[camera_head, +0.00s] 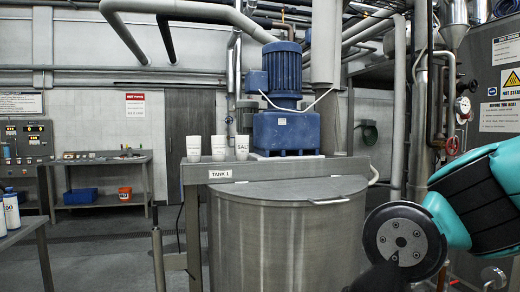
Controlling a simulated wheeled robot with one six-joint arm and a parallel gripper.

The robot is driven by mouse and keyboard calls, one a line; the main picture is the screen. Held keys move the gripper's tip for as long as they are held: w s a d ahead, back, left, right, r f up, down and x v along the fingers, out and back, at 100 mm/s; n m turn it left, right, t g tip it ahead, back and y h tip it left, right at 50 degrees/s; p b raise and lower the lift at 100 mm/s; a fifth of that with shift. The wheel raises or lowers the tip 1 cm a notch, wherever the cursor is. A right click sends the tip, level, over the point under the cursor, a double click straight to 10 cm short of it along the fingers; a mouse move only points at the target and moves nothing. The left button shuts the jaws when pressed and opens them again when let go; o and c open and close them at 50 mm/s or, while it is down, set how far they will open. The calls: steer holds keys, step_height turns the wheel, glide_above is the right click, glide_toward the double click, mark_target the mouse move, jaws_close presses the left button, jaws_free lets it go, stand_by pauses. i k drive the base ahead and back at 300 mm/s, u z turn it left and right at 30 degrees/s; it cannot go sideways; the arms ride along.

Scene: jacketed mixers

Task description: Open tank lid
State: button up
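The steel tank (265,245) labelled TANK 1 stands in the middle of the camera_head view. Its lid (275,189) lies flat on top and looks shut. A light bar handle (329,201) sits at the lid's front right edge. My teal and black arm (478,195) comes in from the right, and its round grey end disc is right of the tank. A dark shape below the disc runs off the bottom edge, and I cannot tell what it is. No gripper fingers show.
A blue motor (284,75) stands behind the lid. Several white cups (219,148) stand on the ledge behind the tank. A side table (28,228) with bottles (11,210) is at the left. Pipes (398,110) rise at the right. Open floor lies at the left.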

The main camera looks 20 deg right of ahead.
mark_target(310, 191)
steer(key=z, duration=0.5)
steer(key=i, duration=1.1)
steer(key=u, duration=0.4)
steer(key=i, duration=0.7)
steer(key=u, duration=0.6)
